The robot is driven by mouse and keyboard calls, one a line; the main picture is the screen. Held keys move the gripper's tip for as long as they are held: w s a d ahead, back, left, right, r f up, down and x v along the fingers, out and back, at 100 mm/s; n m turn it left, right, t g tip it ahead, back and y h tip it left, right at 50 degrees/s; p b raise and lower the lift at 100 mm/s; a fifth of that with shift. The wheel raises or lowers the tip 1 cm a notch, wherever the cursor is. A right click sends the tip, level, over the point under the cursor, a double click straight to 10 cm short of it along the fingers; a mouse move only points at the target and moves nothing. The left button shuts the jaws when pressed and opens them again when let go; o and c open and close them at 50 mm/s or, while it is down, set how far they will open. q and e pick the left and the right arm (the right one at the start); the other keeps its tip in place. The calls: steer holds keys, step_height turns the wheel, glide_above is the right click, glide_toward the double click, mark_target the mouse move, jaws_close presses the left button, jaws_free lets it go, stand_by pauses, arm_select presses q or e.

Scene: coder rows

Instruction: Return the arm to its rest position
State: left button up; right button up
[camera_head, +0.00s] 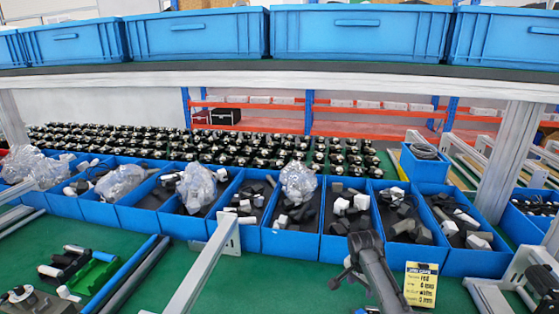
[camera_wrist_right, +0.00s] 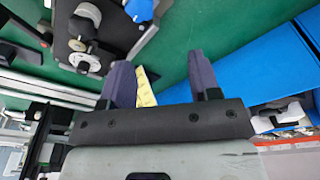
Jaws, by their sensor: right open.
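My right gripper (camera_head: 352,264) is a dark shape low in the head view, right of the middle. It hangs over the green worktop (camera_head: 262,290), in front of the row of blue bins. In the right wrist view my right gripper (camera_wrist_right: 160,64) shows two dark fingers spread apart. Nothing seems held between them; a strip of the yellow card (camera_wrist_right: 145,90) shows behind the gap. The card (camera_head: 421,284) also shows just right of the arm in the head view. My left gripper is not in view.
Blue bins (camera_head: 290,244) with dark and white parts and clear bags line the worktop. A post (camera_head: 513,155) and an overhead shelf (camera_head: 300,77) with blue crates (camera_head: 340,32) stand behind. Fixtures (camera_head: 75,268) lie at lower left. Green worktop is bare near the middle.

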steer(key=w+a+r+n+t, duration=0.1)
steer(key=w+r+n+t, duration=0.2)
steer(key=r, duration=0.8)
steer(key=w+a+r+n+t, duration=0.15)
steer(key=r+n+t, duration=0.25)
steer(key=r, duration=0.6)
steer(key=s+a+r+n+t+y, duration=0.1)
steer(key=s+r+n+t, duration=0.3)
steer(key=s+r, duration=0.3)
steer(key=s+d+f+n+g, duration=0.1)
steer(key=s+f+g, duration=0.3)
steer(key=s+f, duration=1.85)
steer(key=s+f+g, duration=0.4)
steer(key=s+f, duration=1.4)
steer(key=s, duration=0.9)
step_height(320, 180, up, 31)
steer(key=p, duration=3.1)
steer(key=shift+w+y, duration=0.4)
steer(key=shift+w, duration=0.05)
